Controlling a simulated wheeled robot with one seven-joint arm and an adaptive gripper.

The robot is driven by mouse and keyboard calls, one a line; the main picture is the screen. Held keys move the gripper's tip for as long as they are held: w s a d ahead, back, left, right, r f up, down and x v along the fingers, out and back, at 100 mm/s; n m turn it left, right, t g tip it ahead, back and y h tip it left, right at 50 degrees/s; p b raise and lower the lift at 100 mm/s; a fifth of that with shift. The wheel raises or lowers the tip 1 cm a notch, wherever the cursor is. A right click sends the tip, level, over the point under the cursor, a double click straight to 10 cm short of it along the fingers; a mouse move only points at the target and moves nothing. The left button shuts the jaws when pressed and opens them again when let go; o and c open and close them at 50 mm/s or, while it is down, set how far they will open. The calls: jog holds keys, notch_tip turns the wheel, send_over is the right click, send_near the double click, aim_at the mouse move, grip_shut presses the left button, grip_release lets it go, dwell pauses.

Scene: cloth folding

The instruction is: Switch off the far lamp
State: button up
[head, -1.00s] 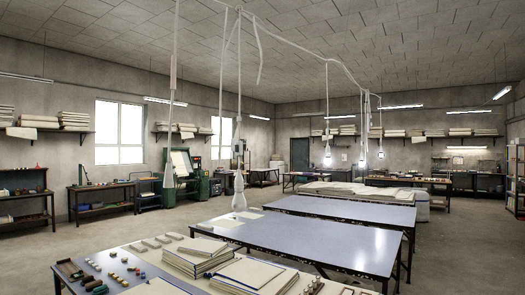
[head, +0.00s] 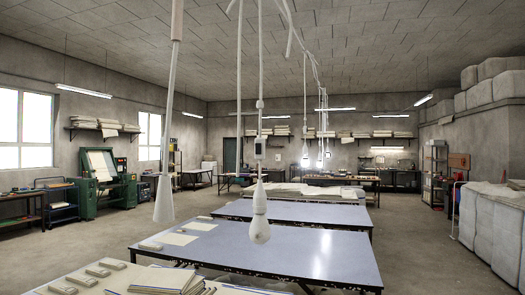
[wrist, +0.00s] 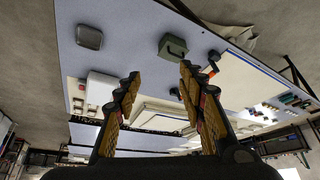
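Several lamps hang on white cords from the ceiling. A near unlit bulb (head: 259,228) hangs over the blue-grey table, with a small switch box (head: 260,148) on its cord. Another unlit white fitting (head: 163,198) hangs to its left. Farther back, small lit lamps (head: 305,158) (head: 327,154) glow over the rear tables; which is the far lamp I cannot tell for sure. My gripper (wrist: 158,74) shows only in the wrist view, fingers apart and empty, above a table; no lamp shows between them.
Blue-grey tables (head: 320,255) fill the middle, with paper stacks (head: 165,280) in front. Pale bales (head: 490,230) stand at the right; open floor (head: 415,245) lies between. In the wrist view, a green box (wrist: 172,48) and a grey box (wrist: 90,37) sit on a table.

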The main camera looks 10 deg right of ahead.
jog(key=shift+w+a, duration=0.75)
jog(key=shift+a, duration=0.05)
jog(key=shift+r, duration=0.1)
jog(key=shift+c, duration=0.7)
